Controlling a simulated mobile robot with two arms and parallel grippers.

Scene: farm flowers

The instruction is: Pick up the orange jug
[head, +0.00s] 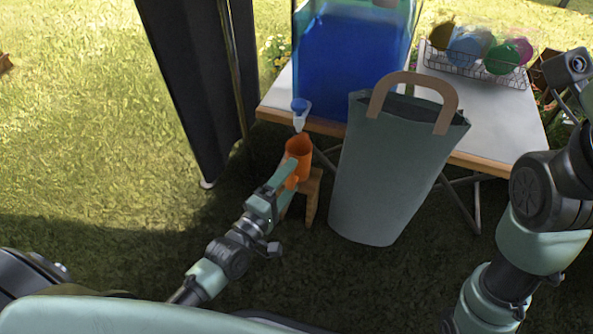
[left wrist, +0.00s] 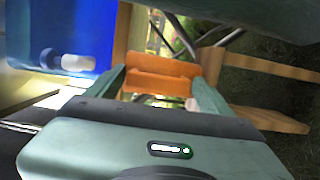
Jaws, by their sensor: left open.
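The orange jug (head: 299,152) stands on a small wooden stool (head: 313,198) below the tap of a blue water tank. My left gripper (head: 287,178) is right at the jug in the head view, its fingers partly covering the jug's lower part. In the left wrist view the jug (left wrist: 163,78) shows between the two spread fingers of the left gripper (left wrist: 160,88). I cannot tell whether the fingers touch it. The right arm shows at the right edge of the head view, but its fingertips are not visible.
The tank (head: 350,60) with its white and blue tap (head: 300,112) stands on a table (head: 490,125). A grey-green bag (head: 385,180) is close right of the stool. A wire rack (head: 475,68) holds colourful cups. A dark panel (head: 195,80) stands behind left. Grass at left is open.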

